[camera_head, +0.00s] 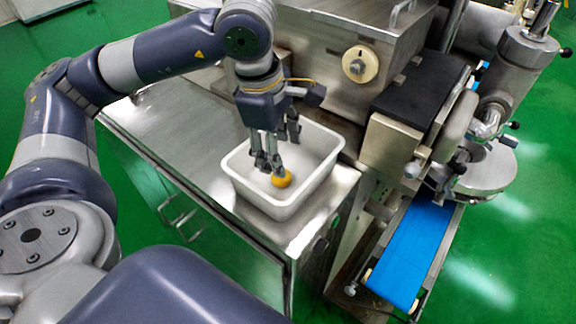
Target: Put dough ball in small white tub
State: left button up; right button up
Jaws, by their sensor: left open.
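A small white tub (318,196) stands on the steel cabinet top beside the machine. A yellow-orange dough ball (282,178) is inside the tub, at its floor near the middle. My left gripper (268,167) reaches down into the tub from above. Its fingers are open, with the tips just left of and above the ball. Whether a fingertip touches the ball cannot be told. My right gripper is out of view.
The steel cabinet top (190,140) is clear left of the tub. The steel encrusting machine (345,45) stands close behind the tub. A blue conveyor belt (415,248) runs at the right, below the machine's head. The green floor is open around.

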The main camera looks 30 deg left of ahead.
pick_arm(q)
notch_tip(320, 180, up, 12)
jog(key=s, duration=0.1)
jog(key=shift+s+a, duration=0.4)
jog(key=shift+a, duration=0.05)
jog(key=shift+f, duration=0.15)
